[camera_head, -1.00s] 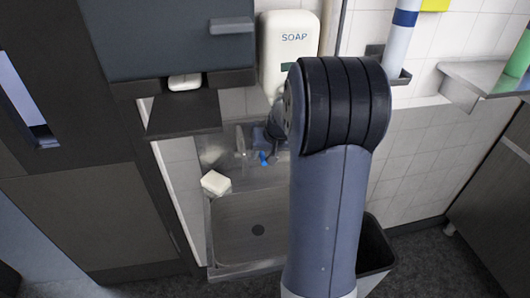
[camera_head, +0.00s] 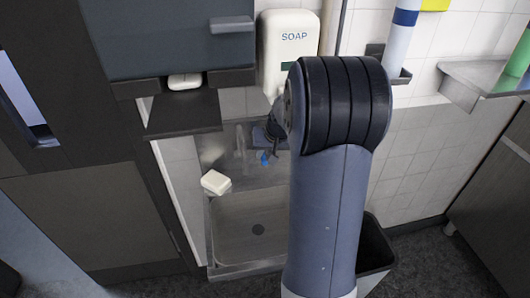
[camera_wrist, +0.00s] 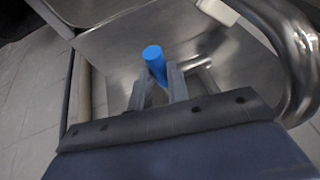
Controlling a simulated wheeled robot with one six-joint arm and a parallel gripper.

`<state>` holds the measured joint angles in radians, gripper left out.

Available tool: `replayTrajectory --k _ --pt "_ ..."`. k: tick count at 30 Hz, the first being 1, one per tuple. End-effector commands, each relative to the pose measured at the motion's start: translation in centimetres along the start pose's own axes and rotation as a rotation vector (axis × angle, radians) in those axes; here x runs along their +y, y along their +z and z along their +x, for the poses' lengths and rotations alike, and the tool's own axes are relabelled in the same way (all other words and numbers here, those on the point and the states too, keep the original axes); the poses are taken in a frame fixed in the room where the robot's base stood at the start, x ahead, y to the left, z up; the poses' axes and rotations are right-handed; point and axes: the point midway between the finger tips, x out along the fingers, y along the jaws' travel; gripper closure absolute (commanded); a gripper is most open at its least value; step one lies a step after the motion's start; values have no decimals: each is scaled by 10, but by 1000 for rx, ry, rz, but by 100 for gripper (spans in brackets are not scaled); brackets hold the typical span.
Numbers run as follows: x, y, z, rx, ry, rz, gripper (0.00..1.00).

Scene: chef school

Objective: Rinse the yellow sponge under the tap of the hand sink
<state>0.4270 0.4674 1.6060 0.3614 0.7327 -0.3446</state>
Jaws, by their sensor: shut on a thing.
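The steel hand sink (camera_head: 232,222) stands below the soap dispenser, with its drain visible and its basin empty. Its tap (camera_head: 240,143) rises at the back; the curved chrome spout (camera_wrist: 303,60) shows at right in the wrist view. My gripper (camera_wrist: 160,78) is at the back of the sink, its fingers closed around a blue cylinder (camera_wrist: 154,56), which looks like the tap's knob. The blue piece (camera_head: 264,157) also shows in the head view. No yellow sponge can be made out; a yellow thing (camera_head: 434,4) at the top edge is cut off. I cannot tell whether water runs.
A white block (camera_head: 215,182), like a soap bar, lies on the sink's left rim. A soap dispenser (camera_head: 286,50) hangs above. A dark bin (camera_head: 374,245) stands right of the sink, partly behind my arm. A steel shelf (camera_head: 470,85) juts out at right.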

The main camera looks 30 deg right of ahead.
Motion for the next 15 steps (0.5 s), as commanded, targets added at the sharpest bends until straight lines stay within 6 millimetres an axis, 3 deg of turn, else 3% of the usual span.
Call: replayTrajectory --k 15 --pt "17 -4 -2 -44 -89 -214 100"
